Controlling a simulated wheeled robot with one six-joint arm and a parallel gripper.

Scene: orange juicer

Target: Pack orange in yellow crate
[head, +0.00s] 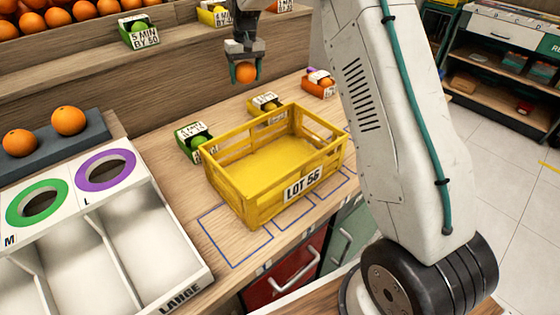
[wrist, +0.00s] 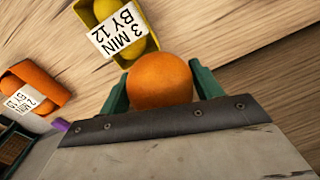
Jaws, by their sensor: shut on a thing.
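My gripper (head: 245,72) is shut on an orange (head: 246,72) and holds it in the air, behind and above the yellow crate. In the wrist view the orange (wrist: 160,80) sits between the two green fingers (wrist: 205,84). The yellow crate (head: 255,205) stands on the wooden counter with a "LOT 56" label on its front. The visible part of its floor is bare.
Small labelled boxes in green (head: 193,142), yellow (head: 265,103) and orange (head: 318,84) stand behind the crate. A white sorting bin (head: 190,262) with ringed holes is at left. Two oranges (head: 68,121) rest on a grey ledge. My arm rises at right.

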